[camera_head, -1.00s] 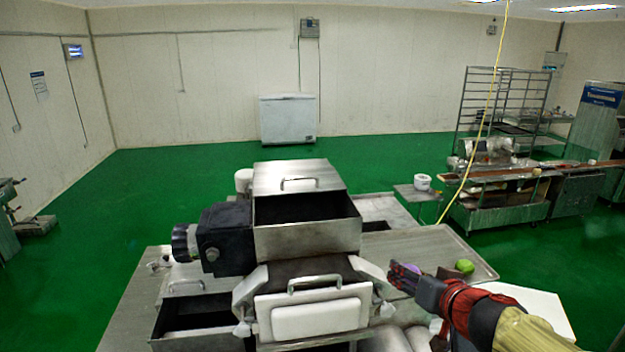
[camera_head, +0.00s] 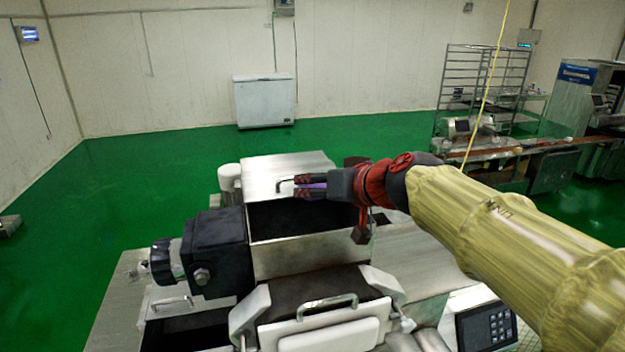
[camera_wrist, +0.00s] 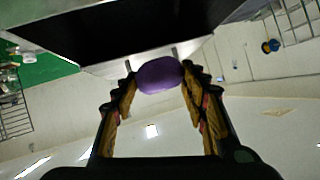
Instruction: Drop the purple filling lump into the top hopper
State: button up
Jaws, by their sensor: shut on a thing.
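The purple filling lump (camera_wrist: 160,75) is gripped between the two fingers in the wrist view. In the head view a bit of purple (camera_head: 312,186) shows between the fingers. My gripper (camera_head: 302,186) is shut on it, reaching in from the right over the top hopper (camera_head: 300,262). The hopper is an open metal box with a dark inside; its opening also shows as a dark shape (camera_wrist: 130,25) at the top of the wrist view. The fingers are above the opening, near its back edge; the exact height cannot be told.
The hopper's lid (camera_head: 270,170) stands open behind the opening, with a handle near the fingers. A black motor block (camera_head: 217,250) sits left of the hopper. A lower tray (camera_head: 185,325) and a keypad panel (camera_head: 487,325) are at the front.

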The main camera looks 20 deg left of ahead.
aim_at(317, 199)
notch_tip(317, 199, down, 3)
jog(key=shift+w+a+f, duration=0.1)
jog(key=shift+f, duration=0.95)
jog(key=o, duration=1.2)
jog(key=shift+o, duration=0.5)
jog(key=v, duration=1.2)
